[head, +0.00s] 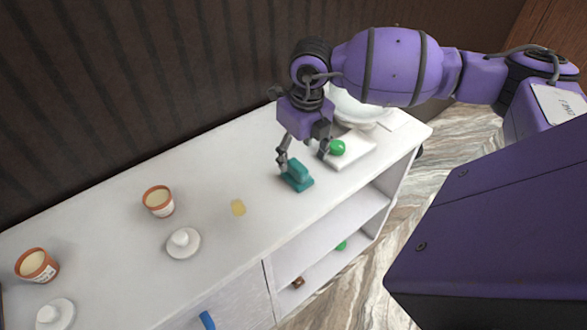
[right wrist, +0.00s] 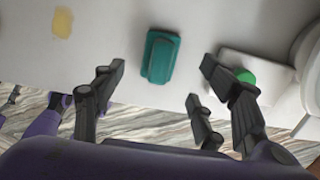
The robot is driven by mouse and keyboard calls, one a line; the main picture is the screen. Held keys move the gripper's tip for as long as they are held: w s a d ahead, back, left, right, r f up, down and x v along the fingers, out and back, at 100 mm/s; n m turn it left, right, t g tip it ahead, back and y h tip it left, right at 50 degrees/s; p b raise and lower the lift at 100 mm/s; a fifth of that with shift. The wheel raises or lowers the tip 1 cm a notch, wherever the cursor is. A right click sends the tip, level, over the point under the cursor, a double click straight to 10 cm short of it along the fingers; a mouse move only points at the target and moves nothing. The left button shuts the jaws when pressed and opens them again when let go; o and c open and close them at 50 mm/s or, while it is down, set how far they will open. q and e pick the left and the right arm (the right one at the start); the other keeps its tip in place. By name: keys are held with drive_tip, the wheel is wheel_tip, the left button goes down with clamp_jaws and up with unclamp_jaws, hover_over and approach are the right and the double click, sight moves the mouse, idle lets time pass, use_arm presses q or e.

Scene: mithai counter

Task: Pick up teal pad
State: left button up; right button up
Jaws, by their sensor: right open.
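The teal pad (head: 297,177) lies on the white counter top (head: 225,175), a small block with a raised upper part. It also shows in the right wrist view (right wrist: 161,57), in front of and between my right gripper's fingers. My right gripper (head: 303,155) is open and empty. It points down just behind and above the pad, one finger near the pad's back edge. In the wrist view the fingers (right wrist: 160,80) stand wide on either side of the pad, and no contact shows. My left gripper is not in view.
A white bowl (head: 352,108) stands behind. A yellow piece (head: 238,208) lies left.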

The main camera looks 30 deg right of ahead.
sight(297, 164)
drive_tip(key=f, duration=0.7)
drive_tip(key=shift+w+f+p, duration=0.1)
drive_tip(key=shift+w+p, duration=0.25)
drive_tip(key=shift+w, duration=0.05)
drive_tip(key=shift+c, duration=0.2)
drive_tip(key=c, duration=1.2)
drive_tip(key=shift+r, duration=0.45)
wheel_tip(297, 164, up, 2)
drive_tip(key=shift+d+r, duration=0.1)
drive_tip(key=shift+r, duration=0.05)
drive_tip(key=s+a+r+b, duration=0.1)
drive_tip(key=s+a+r, duration=0.8)
drive_tip(key=s+r, duration=0.1)
drive_tip(key=shift+s, duration=0.4)
